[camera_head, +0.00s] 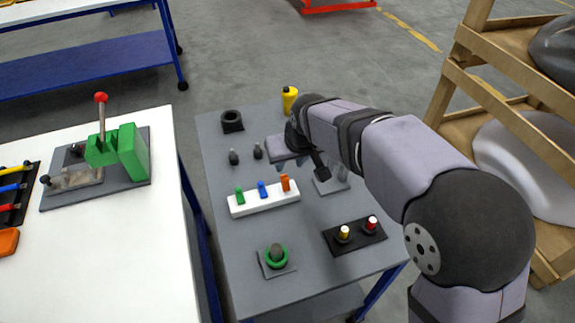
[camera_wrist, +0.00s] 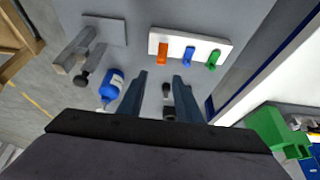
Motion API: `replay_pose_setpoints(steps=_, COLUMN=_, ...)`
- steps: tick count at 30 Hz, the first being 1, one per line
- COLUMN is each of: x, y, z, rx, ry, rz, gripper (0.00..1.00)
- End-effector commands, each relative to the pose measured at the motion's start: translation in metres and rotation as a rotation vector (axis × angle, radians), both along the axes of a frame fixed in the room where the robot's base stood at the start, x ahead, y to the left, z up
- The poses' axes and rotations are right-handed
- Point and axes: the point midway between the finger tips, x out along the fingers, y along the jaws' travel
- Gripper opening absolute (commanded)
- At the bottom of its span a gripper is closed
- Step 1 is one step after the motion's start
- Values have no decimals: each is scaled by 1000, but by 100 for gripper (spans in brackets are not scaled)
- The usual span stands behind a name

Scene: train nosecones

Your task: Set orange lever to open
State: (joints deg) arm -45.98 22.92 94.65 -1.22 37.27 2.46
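The orange lever (camera_head: 285,183) stands upright at the right end of a white block (camera_head: 250,204) on the grey table, beside a blue lever (camera_head: 262,189) and a green lever (camera_head: 239,195). In the wrist view the orange lever (camera_wrist: 162,52) is at the left end of the white block (camera_wrist: 215,50), beyond my fingertips. My gripper (camera_wrist: 160,82) is open, with its two fingers apart and nothing held. In the head view my arm reaches in from the right, and the gripper hangs above the table just behind the block. Its fingertips are mostly hidden there.
Two black knobs (camera_head: 245,155) stand behind the block. A blue bottle (camera_wrist: 112,85) and a grey bracket (camera_wrist: 90,50) show in the wrist view. A black ring (camera_head: 232,121) and yellow bottle (camera_head: 289,98) are behind.

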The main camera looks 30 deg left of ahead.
Motion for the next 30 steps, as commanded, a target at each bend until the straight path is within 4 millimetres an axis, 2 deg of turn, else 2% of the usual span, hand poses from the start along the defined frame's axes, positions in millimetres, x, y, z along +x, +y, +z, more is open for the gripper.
replay_pose_setpoints(steps=3, x=-10, y=-8, z=-7, rx=-27, ry=33, rz=6, gripper=32)
replay_pose_setpoints(steps=11, x=-9, y=-7, z=-13, rx=-35, ry=36, rz=12, gripper=32)
replay_pose_setpoints(steps=22, x=3, y=4, z=-54, rx=-36, ry=36, rz=12, gripper=32)
replay_pose_setpoints(steps=30, x=9, y=11, z=-72, rx=-33, ry=34, rz=12, gripper=32)
